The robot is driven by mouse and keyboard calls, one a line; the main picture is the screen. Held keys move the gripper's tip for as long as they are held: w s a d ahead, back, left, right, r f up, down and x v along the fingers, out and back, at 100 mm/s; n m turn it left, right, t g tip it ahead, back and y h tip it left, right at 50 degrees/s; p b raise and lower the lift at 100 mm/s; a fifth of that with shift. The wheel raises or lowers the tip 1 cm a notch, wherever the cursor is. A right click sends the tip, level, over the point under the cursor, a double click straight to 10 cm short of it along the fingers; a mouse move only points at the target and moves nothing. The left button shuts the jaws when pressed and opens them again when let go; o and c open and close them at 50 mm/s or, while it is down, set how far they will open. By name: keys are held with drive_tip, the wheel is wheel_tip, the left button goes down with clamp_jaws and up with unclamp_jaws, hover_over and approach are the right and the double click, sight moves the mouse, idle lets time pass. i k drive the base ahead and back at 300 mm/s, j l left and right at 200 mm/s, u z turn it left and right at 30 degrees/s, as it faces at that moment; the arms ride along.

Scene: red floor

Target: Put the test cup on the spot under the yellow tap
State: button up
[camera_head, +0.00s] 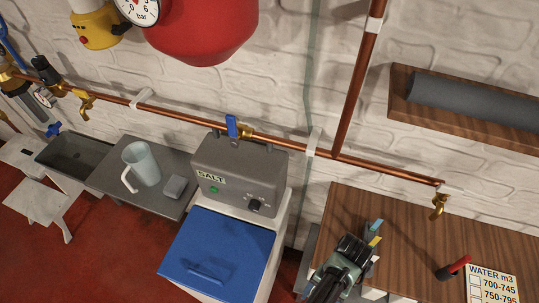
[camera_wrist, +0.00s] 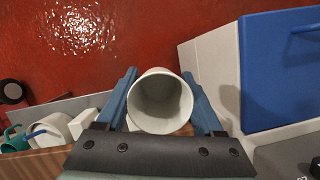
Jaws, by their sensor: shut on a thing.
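The test cup, a pale, empty cylinder (camera_wrist: 160,104), sits upright between the two blue fingers of my gripper (camera_wrist: 160,78) in the wrist view. I look down into its open mouth. My gripper (camera_head: 374,233) is shut on it. In the head view my gripper is at the left end of the wooden worktop; I cannot make out the cup there. A brass tap (camera_head: 439,206) hangs at the pipe's right end, above the worktop. A spot under either tap cannot be made out.
The softener box with a blue lid (camera_head: 218,250) stands left of my gripper. A grey bench (camera_head: 110,172) holds a pale jug (camera_head: 142,165) and a grey block. The worktop (camera_head: 405,218) carries a red-and-black tool (camera_head: 453,268) and a printed card (camera_head: 492,285).

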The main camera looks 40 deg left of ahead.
sight(121, 166)
drive_tip(key=k+j, duration=0.1)
drive_tip(key=j, duration=0.55)
drive_tip(key=k+j, duration=0.1)
drive_tip(key=j, duration=0.55)
drive_tip(key=k+j, duration=0.1)
drive_tip(key=j, duration=0.5)
